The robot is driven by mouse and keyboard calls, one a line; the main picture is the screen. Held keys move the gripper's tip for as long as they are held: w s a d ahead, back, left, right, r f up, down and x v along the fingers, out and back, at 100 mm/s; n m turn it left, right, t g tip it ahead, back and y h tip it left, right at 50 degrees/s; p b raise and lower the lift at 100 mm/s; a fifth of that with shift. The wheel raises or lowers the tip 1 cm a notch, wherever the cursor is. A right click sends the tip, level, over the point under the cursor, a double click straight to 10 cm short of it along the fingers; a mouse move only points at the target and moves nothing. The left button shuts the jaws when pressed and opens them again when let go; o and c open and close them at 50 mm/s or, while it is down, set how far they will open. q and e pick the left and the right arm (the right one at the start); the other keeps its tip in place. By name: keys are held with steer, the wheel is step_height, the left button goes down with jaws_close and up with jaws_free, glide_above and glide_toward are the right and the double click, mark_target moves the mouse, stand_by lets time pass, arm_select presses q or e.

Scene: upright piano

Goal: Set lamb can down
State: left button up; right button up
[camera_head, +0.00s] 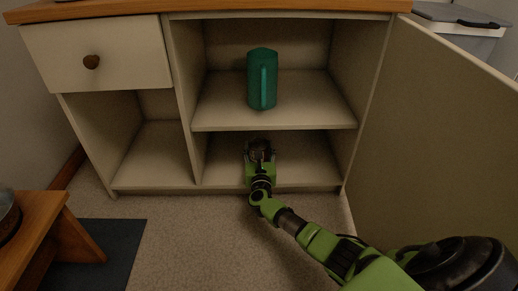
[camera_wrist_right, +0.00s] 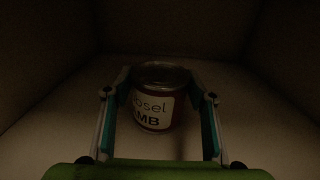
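The lamb can (camera_wrist_right: 150,108) shows in the right wrist view as a dark red can with a white label ending in "MB". It stands about upright inside the dark lower compartment, between the two fingers of my right gripper (camera_wrist_right: 160,85). The fingers lie close along both sides of the can and appear shut on it. In the head view my right gripper (camera_head: 260,152) reaches into the lower right compartment of the cabinet (camera_head: 225,180); the can is mostly hidden there. Whether its base touches the compartment floor is hard to tell. My left gripper is not in view.
A teal pitcher (camera_head: 261,82) stands on the shelf (camera_head: 220,115) above my right gripper. A cabinet door (camera_head: 440,130) hangs open on the right. The lower left compartment (camera_head: 155,155) is empty, below a closed drawer (camera_head: 95,55). A wooden stool (camera_head: 40,215) stands at the left.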

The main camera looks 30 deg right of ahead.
steer(key=shift+o, duration=0.6)
steer(key=shift+r, duration=0.15)
steer(key=shift+s+a+r+p, duration=0.1)
steer(key=shift+s+a+p, duration=0.2)
steer(key=shift+p, duration=0.25)
steer(key=p+v, duration=0.5)
steer(key=v, duration=0.5)
steer(key=shift+s+a, duration=0.1)
steer(key=shift+s, duration=0.15)
steer(key=shift+s+a, duration=0.2)
steer(key=shift+s, duration=0.1)
